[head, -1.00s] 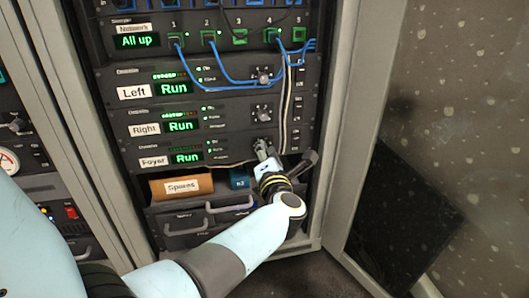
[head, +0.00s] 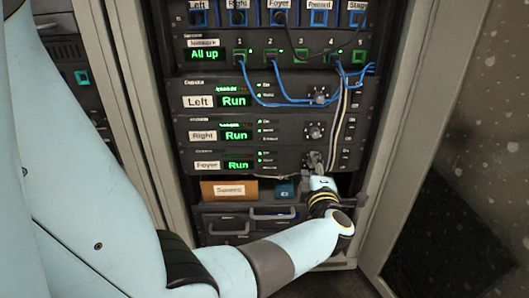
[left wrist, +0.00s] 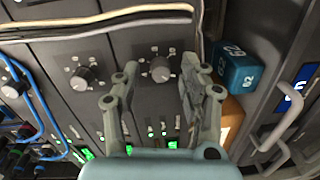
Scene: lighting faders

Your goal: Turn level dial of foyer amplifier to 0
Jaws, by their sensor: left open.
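The foyer amplifier (head: 237,165), labelled Foyer with a green Run display, is the lowest of three amplifier panels in the rack. In the head view my gripper largely hides that dial. My left gripper (left wrist: 159,66) is open, with one finger on each side of the dial; contact is unclear. In the head view the left gripper (head: 315,164) is at the right part of the foyer panel. My right gripper is out of view.
The Right amplifier's dial (left wrist: 83,76) is beside the left finger in the wrist view. Pale cables (left wrist: 95,20) run close by. Below the foyer panel are an orange box (head: 229,190), a blue box (left wrist: 239,74) and drawers with handles (head: 272,214). Blue cables (head: 285,101) hang higher up.

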